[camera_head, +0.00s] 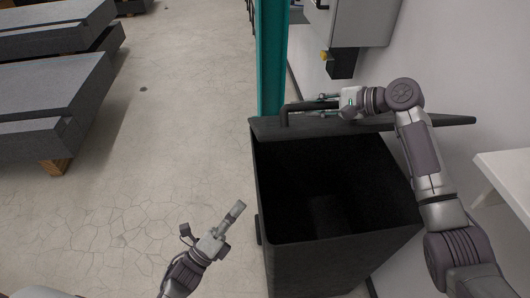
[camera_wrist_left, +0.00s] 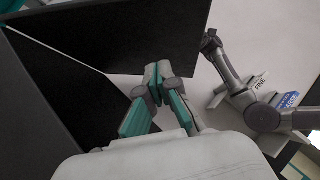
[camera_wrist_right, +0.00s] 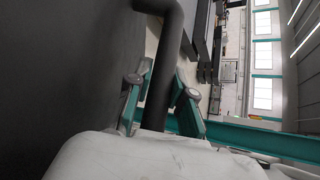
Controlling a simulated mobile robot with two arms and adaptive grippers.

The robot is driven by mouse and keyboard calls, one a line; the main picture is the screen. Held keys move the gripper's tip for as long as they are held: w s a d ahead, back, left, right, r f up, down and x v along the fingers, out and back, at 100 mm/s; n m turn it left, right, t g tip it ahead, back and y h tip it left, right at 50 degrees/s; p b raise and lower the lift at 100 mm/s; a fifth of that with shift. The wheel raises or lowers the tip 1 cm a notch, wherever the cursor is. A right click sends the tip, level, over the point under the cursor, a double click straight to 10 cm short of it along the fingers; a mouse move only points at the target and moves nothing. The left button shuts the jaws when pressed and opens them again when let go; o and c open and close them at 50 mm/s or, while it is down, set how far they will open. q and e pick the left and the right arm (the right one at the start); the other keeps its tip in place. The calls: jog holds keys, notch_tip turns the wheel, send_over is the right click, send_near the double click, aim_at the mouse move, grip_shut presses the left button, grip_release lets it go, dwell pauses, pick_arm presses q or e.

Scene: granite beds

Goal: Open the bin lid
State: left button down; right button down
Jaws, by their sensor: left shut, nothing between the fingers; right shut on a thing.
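The dark bin (camera_head: 338,258) stands right of centre in the head view, its top open and its inside dark and empty-looking. Its lid (camera_head: 385,123) is raised at the back edge, seen nearly edge-on. A bent bar handle (camera_head: 292,107) is on the lid. My right gripper (camera_head: 325,103) is at the handle; in the right wrist view its fingers are shut around the dark bar (camera_wrist_right: 160,90). My left gripper (camera_head: 236,212) is shut and empty, left of the bin and apart from it. In the left wrist view its fingertips (camera_wrist_left: 157,80) meet in front of the dark panel.
Grey stone slabs (camera_head: 55,100) lie on wooden supports at the left. A teal post (camera_head: 272,60) and a wall-mounted grey box (camera_head: 362,22) are behind the bin. A white table (camera_head: 505,175) is at the right. The floor (camera_head: 165,130) left of the bin is clear.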

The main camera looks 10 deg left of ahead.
pick_arm(q)
jog(key=w+d+r+m+h, duration=0.2)
jog(key=w+d+r, duration=0.1)
jog(key=r, duration=0.4)
jog(key=w+d+r+m+h, duration=0.2)
jog(key=w+d+r+m, duration=0.1)
jog(key=r, duration=0.4)
jog(key=shift+w+r+m+g, duration=0.25)
jog(key=shift+r+m+g, duration=0.05)
jog(key=shift+r+g, duration=0.1)
jog(key=shift+a, duration=0.1)
pick_arm(e)
jog(key=c, duration=1)
grip_release()
jog(key=shift+d, duration=0.1)
